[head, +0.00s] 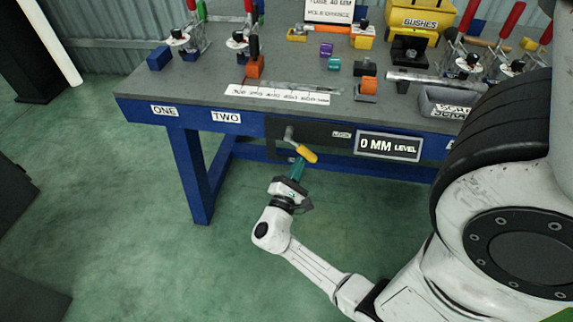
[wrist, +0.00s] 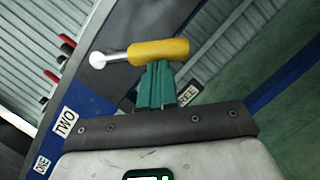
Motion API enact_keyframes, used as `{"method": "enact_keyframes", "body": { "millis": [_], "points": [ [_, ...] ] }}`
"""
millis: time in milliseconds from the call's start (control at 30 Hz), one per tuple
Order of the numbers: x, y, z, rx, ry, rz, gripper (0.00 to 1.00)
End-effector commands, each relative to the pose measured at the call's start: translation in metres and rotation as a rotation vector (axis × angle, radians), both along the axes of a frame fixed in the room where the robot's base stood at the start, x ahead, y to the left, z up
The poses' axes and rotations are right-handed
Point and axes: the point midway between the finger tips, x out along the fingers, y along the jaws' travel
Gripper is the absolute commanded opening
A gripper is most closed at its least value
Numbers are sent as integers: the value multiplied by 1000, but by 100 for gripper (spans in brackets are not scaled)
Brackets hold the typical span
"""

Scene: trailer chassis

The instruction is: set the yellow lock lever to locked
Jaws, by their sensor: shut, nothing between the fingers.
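The yellow lock lever (head: 306,154) is on the front panel of the blue bench, on a grey metal stem that slants down to the right. In the wrist view the yellow handle (wrist: 160,51) lies across the picture, with its round metal pivot at the left. My gripper (head: 298,164) is shut, its green fingers together just below the handle. In the wrist view the shut fingertips (wrist: 157,68) reach the lower edge of the handle. I cannot tell whether they touch it. A small label partly shows beside the fingers (wrist: 187,93).
The display (head: 388,146) reading "0 MM LEVEL" is right of the lever on the bench front. The bench top (head: 200,85) holds clamps, coloured blocks and bins. A blue bench leg (head: 190,175) stands to the left. The green floor before the bench is clear at left.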

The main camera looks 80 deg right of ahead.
Motion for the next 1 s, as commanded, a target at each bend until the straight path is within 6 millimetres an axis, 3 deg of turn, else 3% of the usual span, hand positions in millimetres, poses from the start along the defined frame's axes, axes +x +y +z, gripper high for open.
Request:
{"method": "enact_keyframes", "body": {
  "millis": [600,1000],
  "points": [
    [-32,-3,33,-45,541,-2,0],
    [-38,-4,43,-48,601,-4,0]
  ]
}}
